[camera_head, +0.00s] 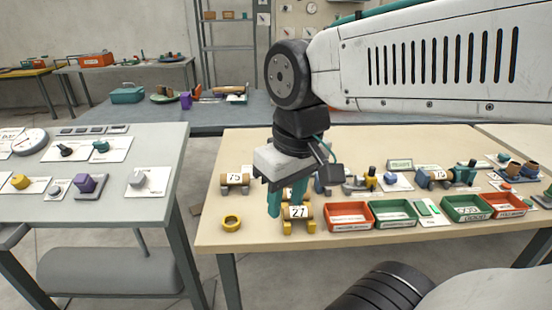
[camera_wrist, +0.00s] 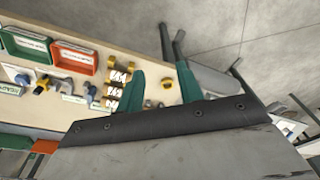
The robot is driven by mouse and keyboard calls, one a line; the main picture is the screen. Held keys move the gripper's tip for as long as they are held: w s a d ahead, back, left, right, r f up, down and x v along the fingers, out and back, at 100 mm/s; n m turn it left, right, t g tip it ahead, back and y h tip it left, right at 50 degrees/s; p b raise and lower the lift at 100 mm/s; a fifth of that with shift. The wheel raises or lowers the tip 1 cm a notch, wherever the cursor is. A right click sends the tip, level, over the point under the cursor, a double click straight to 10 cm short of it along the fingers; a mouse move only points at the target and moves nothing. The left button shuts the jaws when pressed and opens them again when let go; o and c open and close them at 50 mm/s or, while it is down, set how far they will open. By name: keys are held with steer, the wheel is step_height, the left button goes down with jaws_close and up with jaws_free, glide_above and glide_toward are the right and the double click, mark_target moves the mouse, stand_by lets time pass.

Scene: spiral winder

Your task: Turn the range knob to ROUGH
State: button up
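Below my gripper are a spool marked 27 (camera_head: 298,213) and a yellow ring (camera_head: 232,223). A spool marked 15 (camera_head: 235,181) stands behind. Red (camera_head: 347,227) and green (camera_head: 393,224) trays line the front right. A floor gap separates the two tables. A round gauge (camera_head: 30,142) stands far left.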

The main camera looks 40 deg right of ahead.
steer(key=w+d+f, duration=0.1)
steer(key=w+d, duration=0.2)
steer(key=w, duration=0.5)
steer(key=w+d+f+n+t+y, duration=0.1)
steer(key=w+d, duration=0.2)
steer(key=w, duration=0.6)
steer(key=w+d+f, duration=0.1)
steer(key=w+d, duration=0.2)
steer(key=w, duration=0.5)
steer(key=w+d+f+n+t, duration=0.1)
steer(key=w+d+f+t, duration=0.1)
steer(key=w+d+f, duration=1.2)
steer(key=x, duration=0.6)
steer(key=shift+w+d+f, duration=0.15)
steer(key=shift+w+f, duration=0.05)
steer(key=shift+w, duration=0.15)
steer(key=shift+w+f, duration=0.2)
steer(key=shift+f, duration=0.2)
steer(key=shift+c, duration=0.3)
jaws_close()
